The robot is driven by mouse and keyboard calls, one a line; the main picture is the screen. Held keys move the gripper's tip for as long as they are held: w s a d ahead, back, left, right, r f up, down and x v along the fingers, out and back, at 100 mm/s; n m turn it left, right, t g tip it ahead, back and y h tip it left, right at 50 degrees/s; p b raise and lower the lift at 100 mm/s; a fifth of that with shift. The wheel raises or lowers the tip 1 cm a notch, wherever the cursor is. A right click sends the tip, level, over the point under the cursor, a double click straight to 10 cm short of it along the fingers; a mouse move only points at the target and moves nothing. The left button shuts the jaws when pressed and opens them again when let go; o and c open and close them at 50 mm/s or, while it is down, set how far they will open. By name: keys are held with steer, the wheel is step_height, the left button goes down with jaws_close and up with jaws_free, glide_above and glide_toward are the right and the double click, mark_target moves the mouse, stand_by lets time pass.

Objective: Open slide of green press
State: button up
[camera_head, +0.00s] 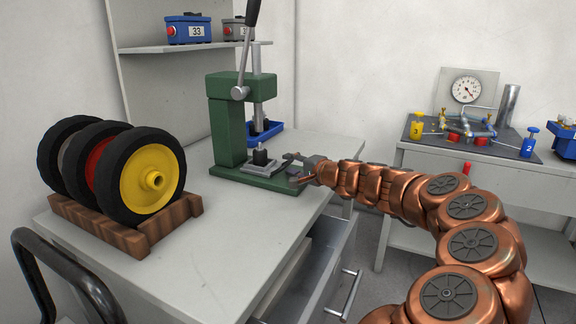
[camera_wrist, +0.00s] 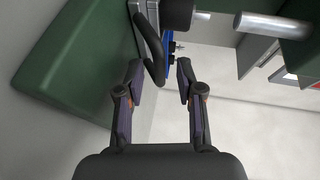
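The green press (camera_head: 228,125) stands on the left table, with its lever raised. Its slide (camera_head: 262,166) is a grey plate low on the green base (camera_head: 255,179), with a dark cylindrical piece on top. My gripper (camera_head: 290,162) is at the right side of the press base, level with the slide. In the wrist view my gripper (camera_wrist: 157,64) is open, its two fingers apart. The slide's dark bar handle (camera_wrist: 152,62) lies ahead, with its near end between the fingertips, closer to the left one. I see no clear contact. The press base (camera_wrist: 70,65) fills the left side.
A wooden rack (camera_head: 140,238) with several wheels stands on the table at left. A blue tray (camera_head: 262,134) sits behind the press. An open drawer (camera_head: 325,255) juts out below my arm. A second table (camera_head: 480,171) with a gauge rig is at right.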

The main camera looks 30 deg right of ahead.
steer(key=shift+x, duration=1.05)
jaws_close()
